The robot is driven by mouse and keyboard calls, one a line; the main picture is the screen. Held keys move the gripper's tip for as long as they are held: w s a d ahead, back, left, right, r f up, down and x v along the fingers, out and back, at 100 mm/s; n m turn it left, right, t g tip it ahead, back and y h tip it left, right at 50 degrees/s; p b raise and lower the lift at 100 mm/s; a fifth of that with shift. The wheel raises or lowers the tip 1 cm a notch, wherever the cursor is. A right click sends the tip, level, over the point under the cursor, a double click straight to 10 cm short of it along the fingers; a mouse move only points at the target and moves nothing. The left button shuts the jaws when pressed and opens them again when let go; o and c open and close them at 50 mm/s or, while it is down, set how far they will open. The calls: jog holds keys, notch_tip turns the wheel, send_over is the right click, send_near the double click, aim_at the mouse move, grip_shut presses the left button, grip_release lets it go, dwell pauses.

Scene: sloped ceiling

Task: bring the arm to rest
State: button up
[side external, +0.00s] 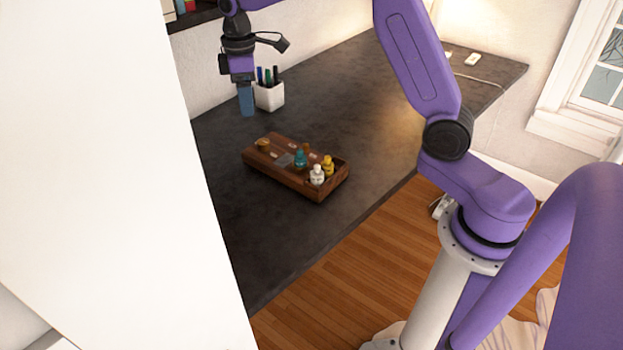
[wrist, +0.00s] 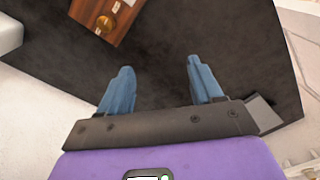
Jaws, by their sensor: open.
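My gripper (side external: 246,103) hangs above the dark desk at the back left in the side external view, just left of the pen cup. In the wrist view my gripper (wrist: 157,80) shows two blue fingers spread apart with only bare desk between them. It is open and empty. My purple arm reaches from the white pedestal at the right over the desk, and part of it leaves the top of the picture.
A wooden tray (side external: 290,187) with several small bottles stands on the desk (side external: 350,105); its corner shows in the wrist view (wrist: 93,12). A white pen cup (side external: 270,97) stands by the wall. A white panel (side external: 90,170) fills the left. The desk's right half is mostly clear.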

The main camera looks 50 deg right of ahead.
jog(key=s+a+n, duration=0.1)
jog(key=s+a, duration=0.2)
jog(key=s, duration=1.1)
jog(key=s+a+n, duration=0.1)
jog(key=s+a, duration=0.2)
jog(key=s, duration=1)
jog(key=s+d+f, duration=0.1)
jog(key=s+d, duration=0.3)
jog(key=s, duration=0.6)
jog(key=shift+s+d+f+n, duration=0.3)
jog(key=shift+s+d+n, duration=0.1)
